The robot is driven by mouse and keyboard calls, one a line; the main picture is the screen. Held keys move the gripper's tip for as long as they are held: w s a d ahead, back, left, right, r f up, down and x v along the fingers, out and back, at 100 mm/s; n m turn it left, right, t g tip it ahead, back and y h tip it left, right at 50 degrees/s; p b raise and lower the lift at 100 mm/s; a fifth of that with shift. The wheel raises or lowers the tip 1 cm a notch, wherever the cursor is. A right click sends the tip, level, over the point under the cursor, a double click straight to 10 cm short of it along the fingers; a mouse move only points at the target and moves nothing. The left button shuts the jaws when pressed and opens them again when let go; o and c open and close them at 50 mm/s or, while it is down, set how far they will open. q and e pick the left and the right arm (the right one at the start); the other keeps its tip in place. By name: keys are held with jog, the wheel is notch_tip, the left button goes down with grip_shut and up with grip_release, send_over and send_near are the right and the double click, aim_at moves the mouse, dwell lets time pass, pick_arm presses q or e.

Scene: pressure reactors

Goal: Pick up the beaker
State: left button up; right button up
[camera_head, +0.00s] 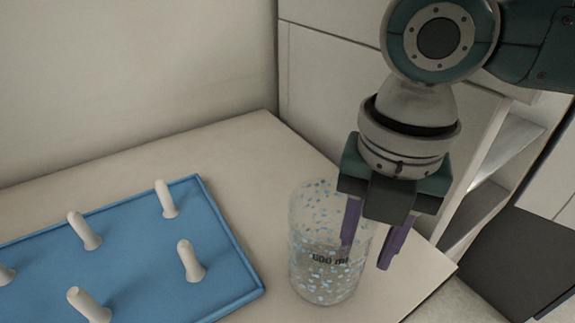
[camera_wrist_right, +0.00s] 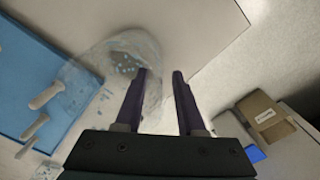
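The beaker (camera_head: 322,275) is clear glass with blue speckles and a dark "600 ml"-like mark. It stands upright near the table's right corner. In the right wrist view the beaker (camera_wrist_right: 88,68) shows at upper left. My right gripper (camera_head: 366,257) points down at the beaker's right side, its two purple fingers apart with nothing gripped. In the head view one finger overlaps the beaker and the other is outside, to its right. In the right wrist view the gripper (camera_wrist_right: 160,72) has its left finger over the glass; I cannot tell whether it is inside the rim. My left gripper is out of view.
A blue tray (camera_head: 235,262) with several upright white pegs lies left of the beaker on the beige table (camera_head: 262,135). The table edge is close on the right. Pale cabinets (camera_head: 330,75) stand behind. A brown box (camera_wrist_right: 266,118) shows beyond the table in the right wrist view.

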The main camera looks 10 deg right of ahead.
jog(key=shift+f, duration=0.3)
grip_shut()
dwell(1.2)
